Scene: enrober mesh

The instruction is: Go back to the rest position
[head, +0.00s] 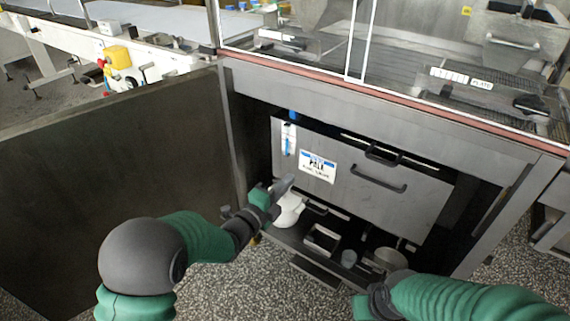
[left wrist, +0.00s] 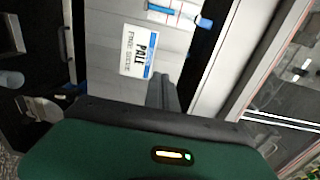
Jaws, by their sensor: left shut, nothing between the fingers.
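My left gripper (head: 287,184) is in front of the open cabinet, near the left end of a grey metal drawer front (head: 405,208). Its fingers are shut and hold nothing. In the left wrist view the closed fingers (left wrist: 160,92) point at the drawer front, just below its white-and-blue label (left wrist: 138,52). A white rounded object (head: 289,209) lies just below the gripper in the head view; I cannot tell whether they touch. My right gripper (head: 362,305) is low at the bottom edge, with its fingers hidden.
An open dark cabinet door (head: 110,165) stands at left. Below the drawer, a low shelf holds a square container (head: 322,238) and a round pot (head: 389,258). A glazed machine housing with a reddish edge (head: 400,95) is above. Speckled floor (head: 215,285) is clear in front.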

